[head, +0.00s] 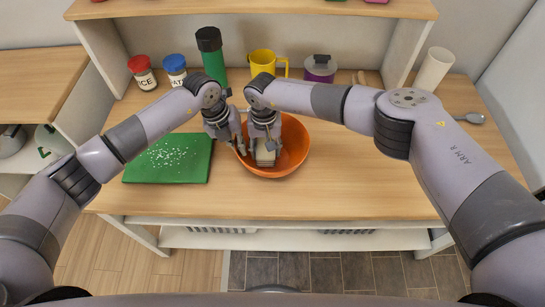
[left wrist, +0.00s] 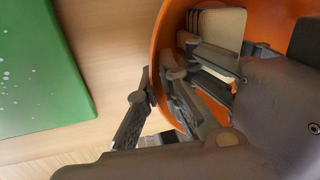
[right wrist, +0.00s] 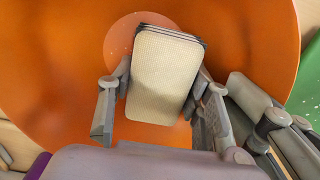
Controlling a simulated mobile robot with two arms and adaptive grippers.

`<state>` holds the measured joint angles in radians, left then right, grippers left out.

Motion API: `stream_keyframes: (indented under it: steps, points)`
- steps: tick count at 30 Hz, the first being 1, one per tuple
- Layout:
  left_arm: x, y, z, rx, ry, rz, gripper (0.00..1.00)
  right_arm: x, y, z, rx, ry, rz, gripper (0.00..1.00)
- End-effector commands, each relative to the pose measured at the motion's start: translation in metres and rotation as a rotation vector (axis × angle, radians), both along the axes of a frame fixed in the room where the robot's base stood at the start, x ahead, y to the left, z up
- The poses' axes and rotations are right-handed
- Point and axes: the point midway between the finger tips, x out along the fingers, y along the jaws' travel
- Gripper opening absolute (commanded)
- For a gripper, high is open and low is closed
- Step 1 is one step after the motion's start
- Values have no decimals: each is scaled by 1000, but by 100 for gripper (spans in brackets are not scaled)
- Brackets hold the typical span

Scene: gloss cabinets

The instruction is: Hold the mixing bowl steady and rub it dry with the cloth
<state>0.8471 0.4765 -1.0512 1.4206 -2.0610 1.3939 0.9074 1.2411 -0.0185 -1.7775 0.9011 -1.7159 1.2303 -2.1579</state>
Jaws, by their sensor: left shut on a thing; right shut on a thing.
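The orange mixing bowl (head: 295,145) stands on the wooden counter, and its inside fills much of the right wrist view (right wrist: 50,60). My left gripper (head: 240,148) is shut on the bowl's left rim, one finger outside and one inside, as the left wrist view (left wrist: 158,85) shows. My right gripper (head: 264,146) is inside the bowl, shut on the folded cream cloth (head: 265,157). In the right wrist view the cloth (right wrist: 165,75) lies between the fingers, over the bowl's bottom. Whether it presses on the bowl is hard to tell.
A green board (head: 168,165) with white bits lies left of the bowl. Behind stand two jars (head: 142,72), a dark green bottle (head: 210,55), a yellow mug (head: 263,63) and a purple pot (head: 320,68). A white cup (head: 435,68) stands at right.

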Motion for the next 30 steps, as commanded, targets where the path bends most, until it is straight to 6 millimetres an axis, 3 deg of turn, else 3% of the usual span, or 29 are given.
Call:
stream_keyframes:
  steps: [17, 30]
  points:
    - [-1, -2, 0, -3, 0, -2, 0, 0, -41, 0, 3, -1, 2, 19]
    - [-1, -1, 0, -2, 1, -2, 0, -1, -5, 0, 4, 0, 2, 19]
